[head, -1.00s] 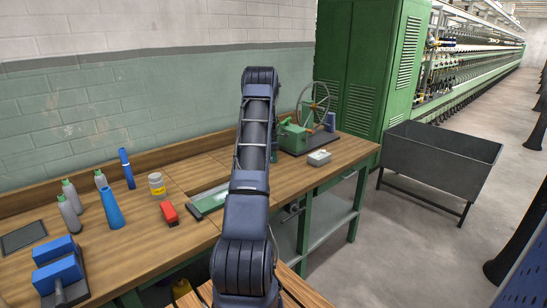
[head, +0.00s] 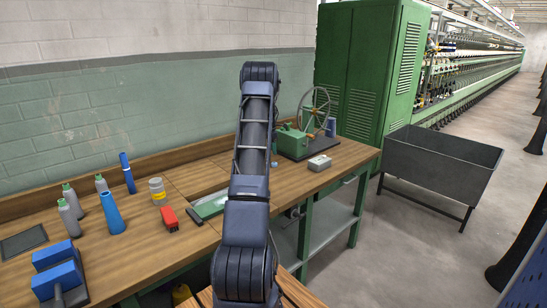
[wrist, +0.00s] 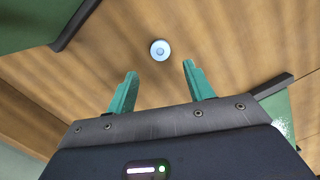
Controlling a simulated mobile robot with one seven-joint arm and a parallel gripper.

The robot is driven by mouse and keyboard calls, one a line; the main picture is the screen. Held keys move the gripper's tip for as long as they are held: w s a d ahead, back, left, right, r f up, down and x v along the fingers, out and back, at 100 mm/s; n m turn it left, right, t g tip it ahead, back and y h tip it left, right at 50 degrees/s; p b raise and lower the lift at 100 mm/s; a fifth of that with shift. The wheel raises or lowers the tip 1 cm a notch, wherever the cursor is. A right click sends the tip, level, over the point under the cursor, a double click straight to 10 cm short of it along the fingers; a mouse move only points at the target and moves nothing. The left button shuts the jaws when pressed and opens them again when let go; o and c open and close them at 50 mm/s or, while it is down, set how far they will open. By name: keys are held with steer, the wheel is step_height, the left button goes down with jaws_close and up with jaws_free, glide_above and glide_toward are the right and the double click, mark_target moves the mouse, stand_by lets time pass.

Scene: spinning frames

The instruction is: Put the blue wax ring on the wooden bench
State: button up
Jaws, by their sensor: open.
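The ring (wrist: 160,50), small, round and pale blue with a lighter centre, lies on a wooden surface in the wrist view. My gripper (wrist: 159,68) is open, with its two teal fingers apart and nothing between them. The ring shows just beyond the fingertips, about midway between them, apart from both. In the head view my arm hides the gripper, and I cannot tell the ring there for certain. A slatted wooden bench (head: 292,291) shows in part at the bottom of the head view, partly behind my arm.
The long wooden worktable (head: 130,255) holds grey bottles (head: 70,200), a blue cone (head: 112,212), a red block (head: 168,219) and a jar (head: 157,191). A green winder with a wheel (head: 296,140) stands at the far right. A grey metal bin (head: 440,170) stands on the floor.

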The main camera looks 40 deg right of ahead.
steer(key=a+r+m+t, duration=0.1)
steer(key=a+r+m, duration=0.2)
steer(key=a+r, duration=1.45)
steer(key=s+a+r+m+t, duration=0.1)
steer(key=s+a+r, duration=0.25)
steer(key=a, duration=0.65)
steer(key=s+a+r+m+t, duration=0.1)
steer(key=s+a+r+m, duration=0.15)
steer(key=a+r, duration=0.45)
steer(key=s+a+m, duration=0.3)
steer(key=s+a, duration=1)
steer(key=a, duration=0.4)
steer(key=s+a+f+m+t, duration=0.1)
steer(key=s+a, duration=0.3)
steer(key=s, duration=0.4)
steer(key=s+a+f+m+t+y, duration=0.1)
steer(key=s+a+f, duration=0.3)
steer(key=s, duration=0.4)
steer(key=shift+s+a+f+m, duration=0.25)
steer(key=shift+s+a+m, duration=0.05)
steer(key=shift+a+m, duration=0.5)
